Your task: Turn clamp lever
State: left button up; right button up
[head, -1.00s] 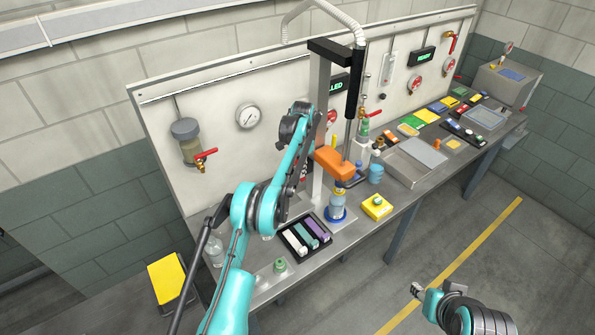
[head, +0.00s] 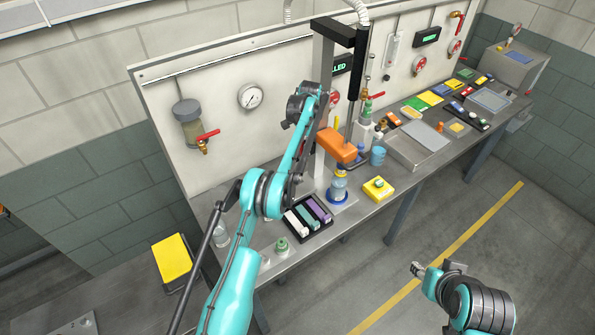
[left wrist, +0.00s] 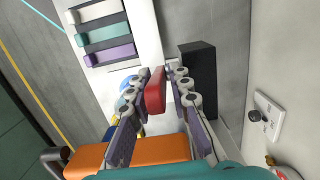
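The red clamp lever (left wrist: 154,90) shows in the left wrist view as a red bar beside the pale column. My left gripper (left wrist: 162,80) has its two fingers on either side of this bar. The left finger is close against it, and a narrow pale gap shows at the right finger. In the head view, my left arm hides the lever and these fingertips. An orange block (head: 336,145) is on the column, above a clear bottle (head: 338,184) with a blue base. My right gripper (head: 433,268) is over the floor, away from the bench, too small to read.
A grey metal tray (head: 405,158) and several small items fill the bench further right. A back panel (head: 220,95) stands close behind.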

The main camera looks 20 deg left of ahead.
pick_arm(q)
jog(key=shift+s+a+f+t+h+b, duration=0.2)
jog(key=shift+s+a+t+h+b, duration=0.15)
jog(key=shift+t+b, duration=0.35)
jog(key=s+a+r+t+h+b, duration=0.1)
jog(key=s+a+r+t, duration=0.15)
jog(key=r, duration=0.25)
jog(key=s+a+r+t+h, duration=0.1)
jog(key=s+r+h, duration=0.15)
jog(key=r, duration=0.25)
jog(key=s+d+f+n+y+b, duration=0.1)
jog(key=s+d+f+n+b, duration=0.1)
jog(key=s+b, duration=0.3)
jog(key=s+d+f+n+t+y+b, duration=0.1)
jog(key=s+d+f+b, duration=0.2)
jog(key=s, duration=0.9)
jog(key=s+d+f+n+y+b, duration=0.1)
jog(key=s+d+f+n+b, duration=0.1)
jog(key=s+b, duration=0.6)
jog(key=shift+s+d+f+n+t, duration=0.4)
jog(key=shift+s+d, duration=0.4)
jog(key=shift+d, duration=0.25)
